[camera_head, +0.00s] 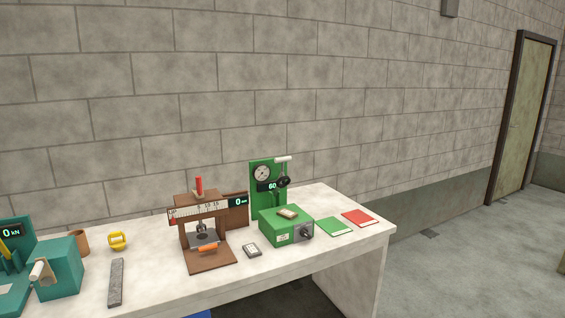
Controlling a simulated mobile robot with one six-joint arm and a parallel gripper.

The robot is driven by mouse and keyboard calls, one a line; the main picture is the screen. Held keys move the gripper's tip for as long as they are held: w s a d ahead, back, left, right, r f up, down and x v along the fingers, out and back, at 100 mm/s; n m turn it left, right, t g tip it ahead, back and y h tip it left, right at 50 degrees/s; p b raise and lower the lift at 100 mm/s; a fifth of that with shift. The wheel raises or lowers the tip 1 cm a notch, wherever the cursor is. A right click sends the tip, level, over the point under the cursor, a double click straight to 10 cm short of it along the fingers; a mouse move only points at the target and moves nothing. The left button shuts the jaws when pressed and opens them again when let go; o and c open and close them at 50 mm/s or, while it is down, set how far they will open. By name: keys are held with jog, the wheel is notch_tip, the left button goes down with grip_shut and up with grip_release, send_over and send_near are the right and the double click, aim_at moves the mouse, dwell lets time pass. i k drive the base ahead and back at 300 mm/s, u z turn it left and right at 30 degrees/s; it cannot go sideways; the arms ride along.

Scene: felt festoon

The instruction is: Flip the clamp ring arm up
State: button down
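I cannot tell for certain which part is the clamp ring arm. My gripper is not in view.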

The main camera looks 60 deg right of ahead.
aim_at(280, 180)
jog(key=u, duration=0.05)
jog(key=k, duration=1)
jog(key=z, duration=0.55)
jog(key=i, duration=1.15)
jog(key=z, duration=0.05)
